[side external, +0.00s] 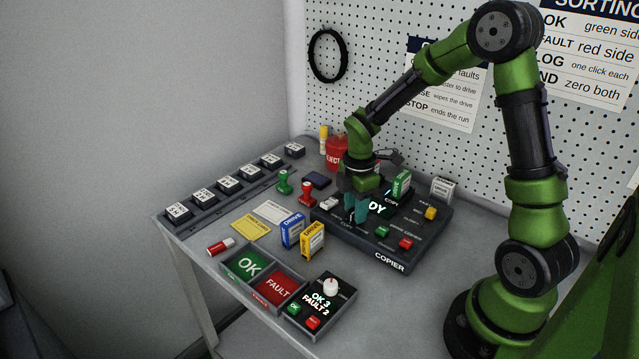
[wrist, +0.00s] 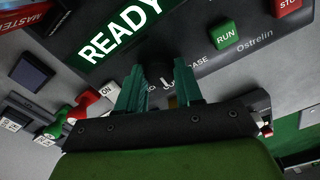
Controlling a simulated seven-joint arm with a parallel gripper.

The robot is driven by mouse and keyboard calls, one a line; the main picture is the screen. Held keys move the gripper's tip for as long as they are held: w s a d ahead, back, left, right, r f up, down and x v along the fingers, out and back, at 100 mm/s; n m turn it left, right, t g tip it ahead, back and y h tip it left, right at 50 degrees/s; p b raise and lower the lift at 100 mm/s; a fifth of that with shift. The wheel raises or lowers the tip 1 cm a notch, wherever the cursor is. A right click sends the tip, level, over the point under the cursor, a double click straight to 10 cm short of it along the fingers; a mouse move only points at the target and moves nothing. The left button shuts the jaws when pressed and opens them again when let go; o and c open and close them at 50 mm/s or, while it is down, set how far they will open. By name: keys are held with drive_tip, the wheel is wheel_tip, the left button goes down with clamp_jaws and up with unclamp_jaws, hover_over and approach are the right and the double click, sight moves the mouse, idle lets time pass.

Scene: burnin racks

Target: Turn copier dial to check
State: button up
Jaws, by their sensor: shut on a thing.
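The copier (side external: 390,258) is a dark box on the table, with a lit screen reading READY (wrist: 120,28) in the wrist view. My gripper (side external: 356,212) points down over the left front part of the copier's panel. In the wrist view its two teal fingers (wrist: 160,88) are close together around a dark knob, the copier dial (wrist: 155,73). The fingers are shut on the dial. They hide most of it, and the panel lettering around it is partly covered, so I cannot read which mark it points to.
A green RUN button (wrist: 226,33) and a red STOP button (side external: 406,243) sit right of the dial. Blue (side external: 292,230) and yellow (side external: 312,240) drives stand at the copier's left front. The OK (side external: 246,264) and FAULT (side external: 279,288) trays lie at the table's front.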

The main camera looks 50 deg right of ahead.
drive_tip(key=m, duration=0.4)
drive_tip(key=shift+m, duration=2.3)
drive_tip(key=o, duration=1)
wheel_tip(320, 180, up, 17)
